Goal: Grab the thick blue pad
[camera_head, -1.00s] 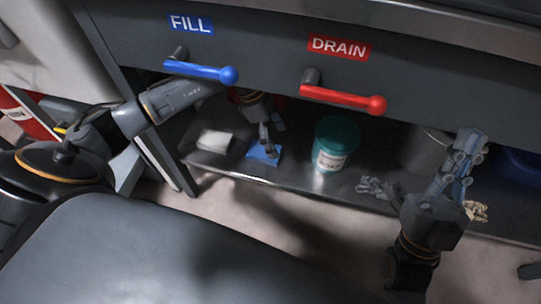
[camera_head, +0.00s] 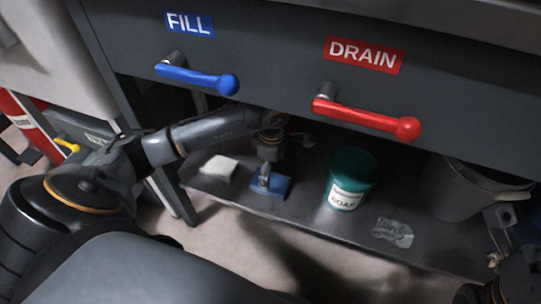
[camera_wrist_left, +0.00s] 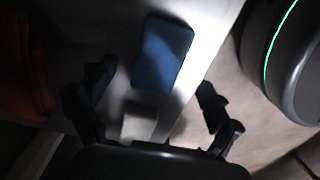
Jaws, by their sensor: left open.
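The thick blue pad (camera_head: 274,188) lies on the low metal shelf under the dark panel. My left gripper (camera_head: 264,183) reaches in from the left beneath the panel, over the pad, and covers part of it in the head view. In the left wrist view the blue pad (camera_wrist_left: 163,52) lies beyond and partly between the spread fingers of my left gripper (camera_wrist_left: 155,84). The left gripper is open and holds nothing; I cannot tell whether it touches the pad. My right gripper (camera_head: 498,222) shows only partly at the right edge, and its jaws are unclear.
A white pad (camera_head: 220,168) lies left of the blue pad. A green soap tub (camera_head: 351,180) stands to its right, then a grey rag (camera_head: 393,232) and a grey bucket (camera_head: 462,190). The blue FILL handle (camera_head: 195,77) and red DRAIN handle (camera_head: 365,116) stick out above.

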